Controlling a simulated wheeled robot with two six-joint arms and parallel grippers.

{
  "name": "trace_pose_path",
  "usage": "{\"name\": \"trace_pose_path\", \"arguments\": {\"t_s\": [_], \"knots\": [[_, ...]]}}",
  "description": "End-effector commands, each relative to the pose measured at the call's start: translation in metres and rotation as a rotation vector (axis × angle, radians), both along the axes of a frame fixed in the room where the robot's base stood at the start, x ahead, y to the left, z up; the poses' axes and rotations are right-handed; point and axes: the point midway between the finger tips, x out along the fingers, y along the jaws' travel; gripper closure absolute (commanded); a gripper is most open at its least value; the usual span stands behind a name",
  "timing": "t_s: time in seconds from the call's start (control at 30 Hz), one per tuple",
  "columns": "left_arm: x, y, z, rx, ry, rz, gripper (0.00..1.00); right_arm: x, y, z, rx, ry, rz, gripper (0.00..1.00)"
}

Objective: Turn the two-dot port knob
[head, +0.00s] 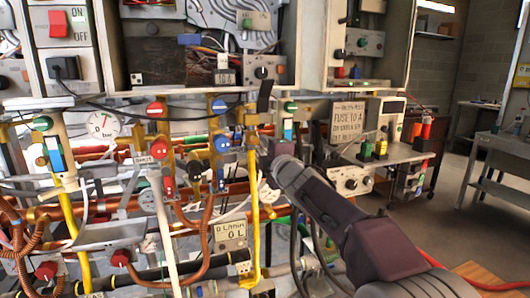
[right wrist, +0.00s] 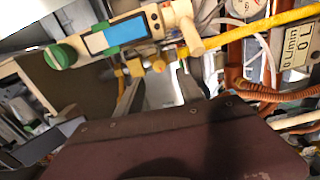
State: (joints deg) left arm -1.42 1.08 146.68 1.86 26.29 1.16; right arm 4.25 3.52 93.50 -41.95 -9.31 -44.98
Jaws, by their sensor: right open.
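A green knob (head: 290,106) sits above a blue-and-white gauge strip (head: 288,130) on the pipe panel. In the right wrist view the green knob (right wrist: 60,55) and the gauge strip (right wrist: 115,36) are at upper left, with a small dark dotted plate (right wrist: 154,20) at the strip's end. My right gripper (head: 268,142) is at the panel near the yellow pipe (head: 254,190). In the right wrist view its jaws (right wrist: 160,80) are apart, with a yellow fitting (right wrist: 136,68) near the fingertips. My left gripper is not in view.
A round pressure gauge (head: 103,125), red knobs (head: 156,110) and blue knobs (head: 222,143) crowd the panel. Copper pipes and a flow display (head: 230,233) lie below. A side bench (head: 400,152) is behind my right arm. Open floor is at right.

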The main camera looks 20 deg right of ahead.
Motion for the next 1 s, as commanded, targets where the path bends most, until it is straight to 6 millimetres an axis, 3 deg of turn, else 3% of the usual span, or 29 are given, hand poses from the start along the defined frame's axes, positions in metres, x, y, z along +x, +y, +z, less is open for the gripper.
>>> {"name": "trace_pose_path", "arguments": {"t_s": [0.1, 0.17, 0.27, 0.4, 0.5, 0.6, 0.83, 1.0], "knots": [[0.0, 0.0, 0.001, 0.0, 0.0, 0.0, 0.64, 0.0, 0.0, 0.001, 0.005, 0.001, 0.001, 0.55], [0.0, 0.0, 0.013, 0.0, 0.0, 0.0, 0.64, 0.002, 0.003, 0.004, 0.063, 0.01, 0.01, 0.55], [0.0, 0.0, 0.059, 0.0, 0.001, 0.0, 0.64, 0.01, 0.013, 0.013, 0.39, 0.051, 0.051, 0.55], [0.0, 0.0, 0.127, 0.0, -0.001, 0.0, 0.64, 0.013, 0.019, 0.016, 1.081, 0.104, 0.06, 0.55], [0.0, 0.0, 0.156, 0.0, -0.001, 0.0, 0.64, 0.01, 0.012, 0.012, 1.474, 0.098, 0.029, 0.55], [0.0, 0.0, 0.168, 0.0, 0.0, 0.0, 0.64, 0.006, 0.004, 0.006, 1.704, 0.075, 0.005, 0.55], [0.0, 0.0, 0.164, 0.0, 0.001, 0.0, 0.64, 0.007, 0.0, -0.002, 1.801, 0.06, -0.002, 0.55], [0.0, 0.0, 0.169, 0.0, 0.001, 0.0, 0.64, 0.035, 0.002, -0.002, 1.798, 0.061, -0.002, 0.55]]}}
